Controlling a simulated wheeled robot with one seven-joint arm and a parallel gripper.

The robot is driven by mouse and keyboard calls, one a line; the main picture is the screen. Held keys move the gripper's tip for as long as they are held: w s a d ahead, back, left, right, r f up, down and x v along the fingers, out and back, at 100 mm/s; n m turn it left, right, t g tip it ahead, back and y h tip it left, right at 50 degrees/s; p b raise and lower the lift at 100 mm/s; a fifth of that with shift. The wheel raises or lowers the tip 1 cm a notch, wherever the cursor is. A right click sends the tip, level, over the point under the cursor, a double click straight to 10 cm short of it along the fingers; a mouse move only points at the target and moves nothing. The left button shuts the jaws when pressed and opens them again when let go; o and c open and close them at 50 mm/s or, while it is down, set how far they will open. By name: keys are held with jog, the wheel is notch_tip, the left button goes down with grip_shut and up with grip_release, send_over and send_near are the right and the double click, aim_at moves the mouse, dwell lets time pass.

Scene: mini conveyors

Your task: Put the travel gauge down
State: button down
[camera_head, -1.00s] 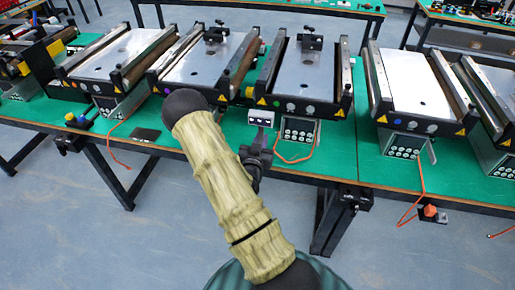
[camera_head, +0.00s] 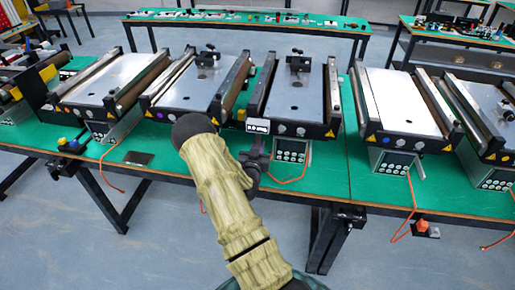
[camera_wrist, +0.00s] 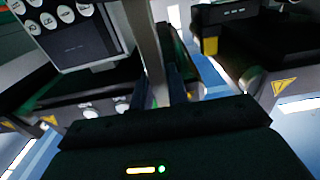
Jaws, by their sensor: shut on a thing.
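The travel gauge, a small pale box with a dark readout (camera_head: 258,126), shows in the head view just beyond my gripper (camera_head: 256,150). My gripper is shut on it and holds it upright in front of the gap between two middle conveyors. In the wrist view a grey upright bar (camera_wrist: 143,40) rises between the dark fingers of my gripper (camera_wrist: 165,82); it seems to be part of the gauge. The head view does not show whether the gauge's lower end touches the green table (camera_head: 200,155). My forearm and fingers hide that part.
Mini conveyors with pale plates stand in a row, including one left of the gauge (camera_head: 190,85) and one right (camera_head: 295,95). A control box with round buttons (camera_head: 291,148) is close on the right. A dark flat plate (camera_head: 138,158) lies left; bare green table lies between.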

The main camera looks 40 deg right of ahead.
jog(key=shift+f+p, duration=0.4)
jog(key=shift+f, duration=1.15)
jog(key=shift+f, duration=0.1)
jog(key=c, duration=1.4)
grip_release()
jog(key=shift+s+a+f, duration=0.1)
jog(key=shift+f, duration=0.05)
jog(key=shift+o, duration=0.2)
jog(key=b+v, duration=0.3)
jog(key=v, duration=0.9)
